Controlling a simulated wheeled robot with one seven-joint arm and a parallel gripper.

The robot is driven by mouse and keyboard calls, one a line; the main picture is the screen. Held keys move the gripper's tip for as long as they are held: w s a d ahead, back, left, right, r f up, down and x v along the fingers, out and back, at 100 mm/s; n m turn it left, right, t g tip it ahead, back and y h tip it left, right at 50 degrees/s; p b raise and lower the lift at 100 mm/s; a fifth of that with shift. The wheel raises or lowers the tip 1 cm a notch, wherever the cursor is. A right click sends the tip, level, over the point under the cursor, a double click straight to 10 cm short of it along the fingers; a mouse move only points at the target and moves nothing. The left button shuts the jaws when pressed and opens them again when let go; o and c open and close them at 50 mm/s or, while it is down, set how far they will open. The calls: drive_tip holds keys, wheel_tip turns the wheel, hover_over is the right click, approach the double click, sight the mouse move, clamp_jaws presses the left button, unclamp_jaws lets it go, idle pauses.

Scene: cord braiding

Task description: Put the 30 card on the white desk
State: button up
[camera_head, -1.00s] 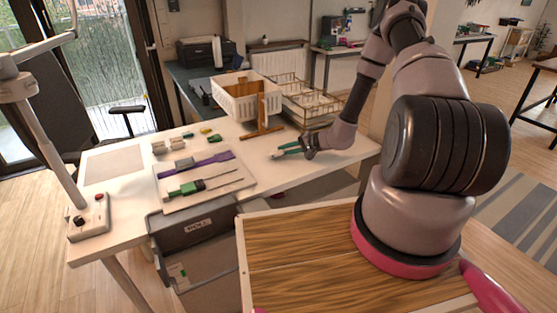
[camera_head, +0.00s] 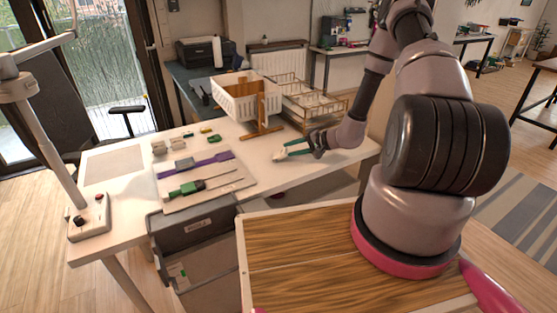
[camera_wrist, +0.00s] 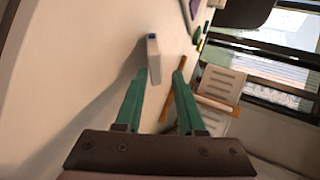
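The white desk (camera_head: 265,172) spans the middle of the head view, and its surface (camera_wrist: 75,60) fills the left of the wrist view. My gripper (camera_head: 279,156) is low over the desk's right part. In the wrist view its green fingers (camera_wrist: 160,77) are apart, so it is open. A thin white card-like piece (camera_wrist: 153,58) with a blue end is just beyond the left fingertip, very near or touching it. No number is readable on it, so I cannot tell whether it is the 30 card. My fingers partly hide it in the head view.
A white basket (camera_head: 246,97) on a wooden stand and a wire rack (camera_head: 305,101) are behind my gripper. A board with a green-handled tool (camera_head: 187,188) and a purple tool (camera_head: 208,161) lies left. A grey bin (camera_head: 195,228) sits below the front edge.

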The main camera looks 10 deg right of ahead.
drive_tip(key=shift+v, duration=2.4)
drive_tip(key=s+a+r+n+g, duration=0.1)
drive_tip(key=s+a+r, duration=0.15)
drive_tip(key=r, duration=0.75)
drive_tip(key=s+a+r+n+g, duration=0.15)
drive_tip(key=s+r, duration=0.25)
drive_tip(key=r, duration=0.5)
drive_tip(key=s+a+r+n+g, duration=0.1)
drive_tip(key=s+r+n+g, duration=0.15)
drive_tip(key=r, duration=0.75)
drive_tip(key=s+d+r+m+t+h, duration=0.1)
drive_tip(key=s+r+t+h, duration=0.1)
drive_tip(key=s+r, duration=0.6)
drive_tip(key=s+d+r+t+h, duration=0.2)
drive_tip(key=s+r+h, duration=0.3)
drive_tip(key=s+r, duration=0.4)
drive_tip(key=shift+s+d+m+t+h, duration=0.3)
drive_tip(key=shift+s+m, duration=0.1)
drive_tip(key=shift+s, duration=0.2)
